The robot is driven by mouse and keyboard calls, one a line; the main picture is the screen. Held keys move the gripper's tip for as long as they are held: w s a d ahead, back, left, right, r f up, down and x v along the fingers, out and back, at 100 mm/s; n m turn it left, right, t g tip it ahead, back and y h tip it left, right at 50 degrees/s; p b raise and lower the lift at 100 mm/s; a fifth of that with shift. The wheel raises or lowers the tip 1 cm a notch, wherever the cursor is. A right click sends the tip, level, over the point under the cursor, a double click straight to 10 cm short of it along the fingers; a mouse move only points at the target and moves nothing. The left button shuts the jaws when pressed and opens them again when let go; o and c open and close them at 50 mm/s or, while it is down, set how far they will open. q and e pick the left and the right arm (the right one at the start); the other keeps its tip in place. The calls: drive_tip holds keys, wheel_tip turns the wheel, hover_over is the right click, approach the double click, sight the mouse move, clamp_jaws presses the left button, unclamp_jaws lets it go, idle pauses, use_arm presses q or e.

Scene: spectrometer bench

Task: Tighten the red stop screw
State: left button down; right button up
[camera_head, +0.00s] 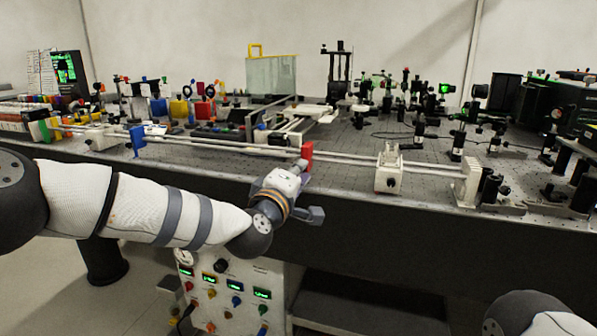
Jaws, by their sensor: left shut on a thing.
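The red stop (307,150) sits upright on the pair of pale rails along the bench front, near the middle of the head view. My left gripper (302,168) reaches up to its lower front side from the left and is shut there. The screw itself is too small to make out and is hidden by the gripper. The fingertips are only partly visible. My right gripper is not in view; only part of my right arm shows at the bottom right.
A blue stop (137,141) stands on the rails to the left. A white carriage (389,170) sits on the rails to the right, before the white end block (467,180). Optics crowd the bench behind. A control panel (231,295) stands below the bench edge.

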use_arm(q)
drive_tip(key=shift+f, duration=0.15)
drive_tip(key=c, duration=1.6)
unclamp_jaws()
drive_tip(key=v, duration=1.2)
drive_tip(key=shift+s, duration=0.1)
